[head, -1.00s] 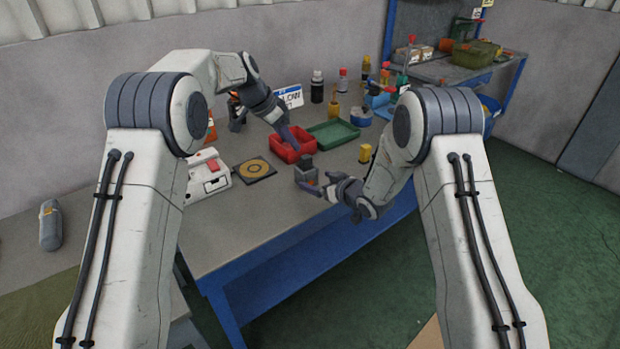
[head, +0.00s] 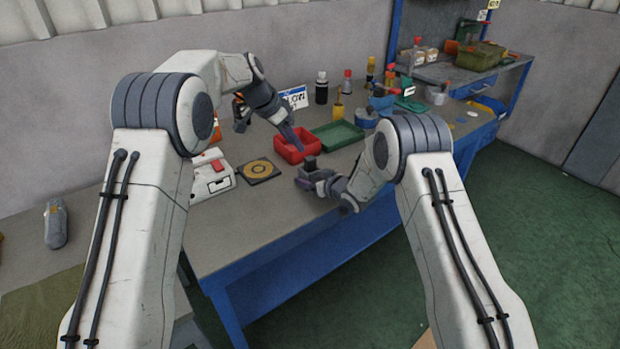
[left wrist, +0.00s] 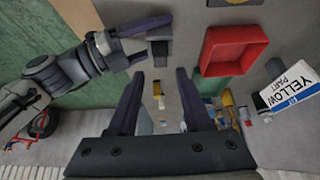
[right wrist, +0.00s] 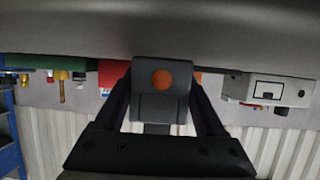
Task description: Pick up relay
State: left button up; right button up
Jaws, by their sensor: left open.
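The relay is a dark grey block with a round orange spot on the face seen in the right wrist view (right wrist: 161,105). It stands on the bench near the front edge, and its top shows in the head view (head: 310,162). My right gripper (head: 305,175) is low at the block, with its spread fingers on either side of it. The left wrist view shows the block (left wrist: 159,50) at these fingers. Contact with the fingers is not clear. My left gripper (left wrist: 160,76) is open and empty, above the bench by the red tray (head: 290,150).
A green tray (head: 338,135) is beside the red one. Bottles (head: 321,90) and a yellow-part sign (head: 294,98) stand behind.

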jog(key=shift+c, duration=1.2)
pick_arm(q)
jog(key=o, duration=0.4)
jog(key=n+y, duration=0.7)
jog(key=n, duration=1)
send_near(310, 158)
jog(key=x, duration=0.5)
jog(key=shift+w+d+f, duration=0.1)
jog(key=shift+d, duration=0.15)
jog(key=shift+a+x, duration=0.2)
jog(key=shift+x, duration=2.5)
